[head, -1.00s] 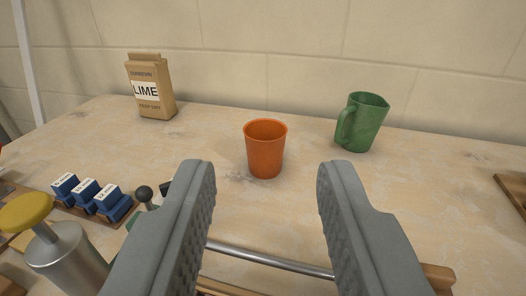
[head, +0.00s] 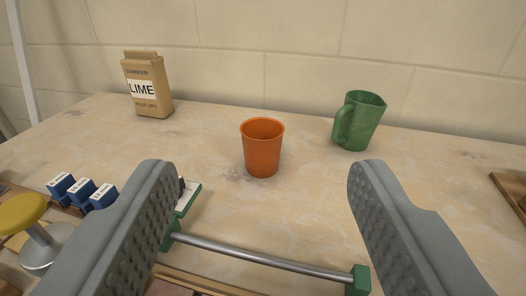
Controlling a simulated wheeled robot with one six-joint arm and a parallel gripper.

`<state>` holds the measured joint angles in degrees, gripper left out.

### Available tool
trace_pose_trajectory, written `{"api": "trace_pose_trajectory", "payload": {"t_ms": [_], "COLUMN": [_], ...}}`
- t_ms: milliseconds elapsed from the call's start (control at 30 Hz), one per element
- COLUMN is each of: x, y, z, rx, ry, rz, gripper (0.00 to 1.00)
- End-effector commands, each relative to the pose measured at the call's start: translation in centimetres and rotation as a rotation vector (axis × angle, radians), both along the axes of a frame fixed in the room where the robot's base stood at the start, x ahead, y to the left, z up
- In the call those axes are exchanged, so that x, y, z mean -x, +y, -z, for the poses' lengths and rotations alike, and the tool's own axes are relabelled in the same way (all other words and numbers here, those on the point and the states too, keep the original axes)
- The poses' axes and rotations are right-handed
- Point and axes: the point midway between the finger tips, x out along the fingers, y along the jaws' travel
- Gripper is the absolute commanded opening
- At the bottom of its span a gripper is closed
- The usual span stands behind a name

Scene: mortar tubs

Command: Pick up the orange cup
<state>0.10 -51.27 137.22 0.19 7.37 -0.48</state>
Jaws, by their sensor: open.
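The orange cup (head: 262,149) stands upright on the worktop, near the middle of the head view. It is empty as far as its open top shows. My gripper (head: 262,178) is open, with its two grey fingers spread wide at the left and right of the lower picture. The cup appears beyond the fingertips, in line with the gap between them, and nothing is held.
A green jug (head: 358,121) stands to the right behind the cup. A lime bag (head: 147,84) stands at the back left. Blue labelled blocks (head: 81,191) and a yellow-topped metal cylinder (head: 33,226) are at left. A metal rod (head: 262,256) with green ends lies in front.

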Motion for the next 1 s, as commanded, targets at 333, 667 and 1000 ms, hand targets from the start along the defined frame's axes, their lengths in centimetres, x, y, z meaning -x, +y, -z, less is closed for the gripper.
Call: {"api": "trace_pose_trajectory", "payload": {"t_ms": [333, 667, 1000], "x": [-5.3, -11.2, -16.9], "y": [-1.1, -2.1, -3.2], "z": [-0.3, 0.0, 0.8], "rx": [0.091, 0.186, 0.265], "ry": [0.205, 0.439, 0.655], "rz": [0.003, -0.059, -0.189], "gripper": [0.99, 0.99, 0.99]}}
